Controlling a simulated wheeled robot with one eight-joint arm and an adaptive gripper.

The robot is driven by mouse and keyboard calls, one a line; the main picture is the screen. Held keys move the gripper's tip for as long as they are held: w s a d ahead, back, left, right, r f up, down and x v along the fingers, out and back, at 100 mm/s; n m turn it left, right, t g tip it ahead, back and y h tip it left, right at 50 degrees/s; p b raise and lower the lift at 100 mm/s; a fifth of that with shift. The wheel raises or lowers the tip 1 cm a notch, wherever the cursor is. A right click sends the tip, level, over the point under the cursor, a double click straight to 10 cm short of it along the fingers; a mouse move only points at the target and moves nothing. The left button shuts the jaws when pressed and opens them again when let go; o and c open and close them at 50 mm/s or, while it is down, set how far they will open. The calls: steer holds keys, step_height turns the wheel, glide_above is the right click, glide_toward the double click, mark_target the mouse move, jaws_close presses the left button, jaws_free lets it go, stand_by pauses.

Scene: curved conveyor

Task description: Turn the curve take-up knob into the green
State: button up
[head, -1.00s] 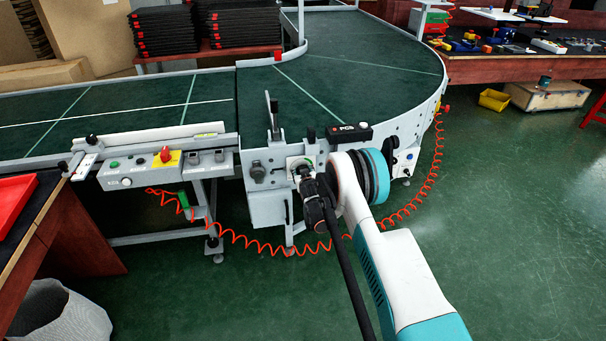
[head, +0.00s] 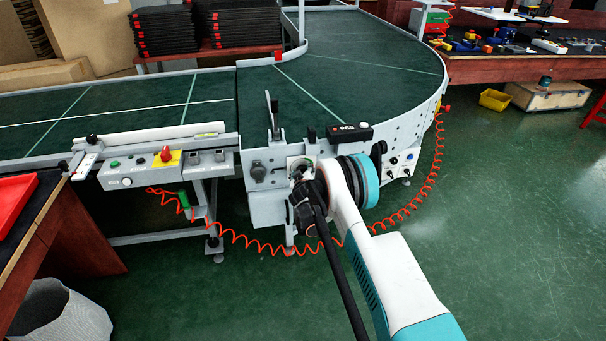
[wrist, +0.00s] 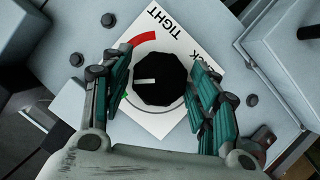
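The black faceted take-up knob (wrist: 168,88) sits on a white square dial plate (wrist: 157,123) in the wrist view. Its white pointer line points left in the picture. A red arc lies at upper left beside the word TIGHT; the other word is partly covered. A sliver of green shows at the left, mostly hidden behind a finger. My gripper (wrist: 158,76) has its two fingers apart, one on each side of the knob. The right finger looks very near it; I cannot tell whether either touches.
The knob is on the side of the curved conveyor (head: 375,60). A control box (head: 140,172) with a red button is to the left. A black PCS unit (head: 350,132) sits above the knob area. An orange coiled hose (head: 270,246) hangs below.

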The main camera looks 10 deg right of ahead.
stand_by(0.3)
steer(key=v, duration=1.2)
